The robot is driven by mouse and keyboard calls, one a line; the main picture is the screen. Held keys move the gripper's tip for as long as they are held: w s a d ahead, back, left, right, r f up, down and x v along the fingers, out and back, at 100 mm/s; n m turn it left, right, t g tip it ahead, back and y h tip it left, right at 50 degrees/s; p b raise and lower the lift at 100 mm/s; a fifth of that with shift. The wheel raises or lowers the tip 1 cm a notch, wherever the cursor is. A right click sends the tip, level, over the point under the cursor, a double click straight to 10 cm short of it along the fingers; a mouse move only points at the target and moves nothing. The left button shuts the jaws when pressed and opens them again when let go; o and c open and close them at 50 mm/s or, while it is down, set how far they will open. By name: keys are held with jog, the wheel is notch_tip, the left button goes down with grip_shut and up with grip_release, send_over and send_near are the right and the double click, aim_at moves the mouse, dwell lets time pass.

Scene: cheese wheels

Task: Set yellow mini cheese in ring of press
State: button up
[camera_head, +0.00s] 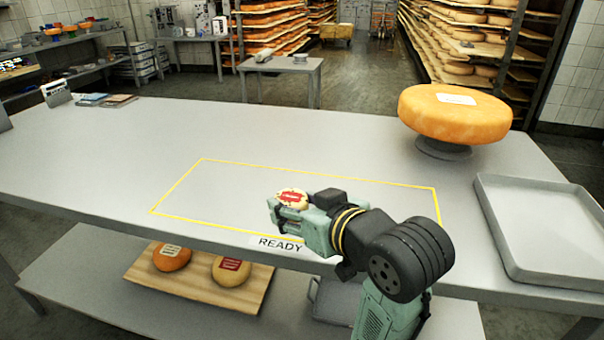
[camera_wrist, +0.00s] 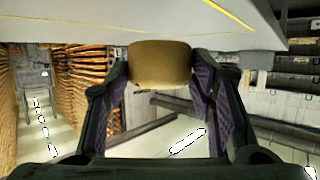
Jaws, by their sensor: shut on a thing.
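The yellow mini cheese (camera_head: 292,198), with a red label on top, is held between the fingers of my gripper (camera_head: 288,208) in the head view. My gripper is at the front of the yellow-outlined area marked READY. The wrist view shows the cheese (camera_wrist: 160,64) side-on between the two dark fingertips, with the grey table surface at the top of that picture. I cannot make out a press or its ring in either view.
A large orange cheese wheel (camera_head: 455,112) sits on a stand at the back right. An empty grey tray (camera_head: 545,230) lies at the right. A wooden board (camera_head: 196,283) with two small cheeses is on the lower shelf. The table's left and middle are mostly clear.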

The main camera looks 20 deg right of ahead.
jog(key=shift+w+p, duration=0.3)
jog(key=shift+p, duration=0.4)
jog(key=w+d, duration=0.1)
jog(key=w, duration=0.2)
jog(key=w+d+f+p, duration=0.1)
jog(key=w+d, duration=0.1)
jog(key=w, duration=0.1)
jog(key=w+d, duration=0.1)
jog(key=w, duration=0.2)
jog(key=shift+w+d+f, duration=0.15)
jog(key=shift+d+f, duration=0.15)
jog(key=shift+w+f+p, duration=0.15)
jog(key=shift+p, duration=0.15)
jog(key=shift+f+p, duration=0.4)
jog(key=shift+f, duration=1.25)
jog(key=shift+f, duration=0.2)
jog(key=o, duration=1.2)
